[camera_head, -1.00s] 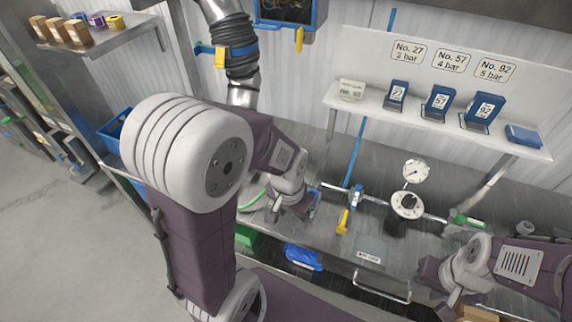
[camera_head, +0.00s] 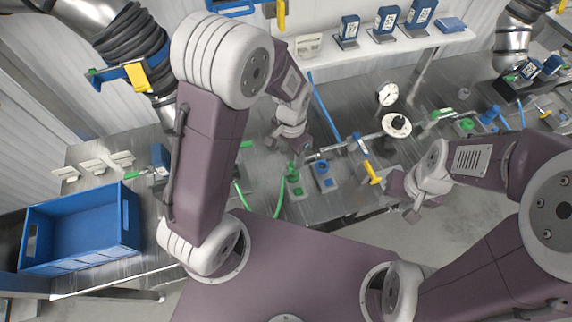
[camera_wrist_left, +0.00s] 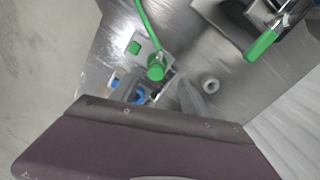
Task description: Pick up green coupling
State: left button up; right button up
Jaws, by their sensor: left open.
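A green coupling (camera_wrist_left: 156,68) with a green hose running up from it shows in the left wrist view, beside a small metal plate with a green square. In the head view, a green coupling (camera_head: 292,172) with a green hose is at the bench's front, just below my left gripper (camera_head: 297,152). In the left wrist view my left gripper (camera_wrist_left: 160,92) is open, its grey fingers on either side just below the coupling; contact is unclear. My right gripper (camera_head: 402,192) is low in front of the bench; its jaws are too unclear to read.
A metal pipe with gauges (camera_head: 396,125) and a yellow-handled valve (camera_head: 372,172) is further right. A green-handled part (camera_wrist_left: 262,45) lies at upper right in the wrist view. A blue crate (camera_head: 80,228) stands at left.

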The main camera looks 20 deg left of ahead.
aim_at(290, 164)
pick_arm(q)
jog(key=shift+d+f, duration=0.1)
jog(key=shift+d, duration=0.2)
jog(key=f, duration=0.3)
jog(key=shift+a+f, duration=0.3)
jog(key=shift+f, duration=0.05)
jog(key=f, duration=0.2)
jog(key=d+f+p, duration=0.1)
jog(key=f, duration=0.1)
jog(key=shift+s+f+p, duration=0.1)
jog(key=shift+f+p, duration=0.15)
jog(key=shift+p, duration=0.05)
jog(key=shift+a+f, duration=0.1)
jog(key=shift+f, duration=0.25)
grip_shut()
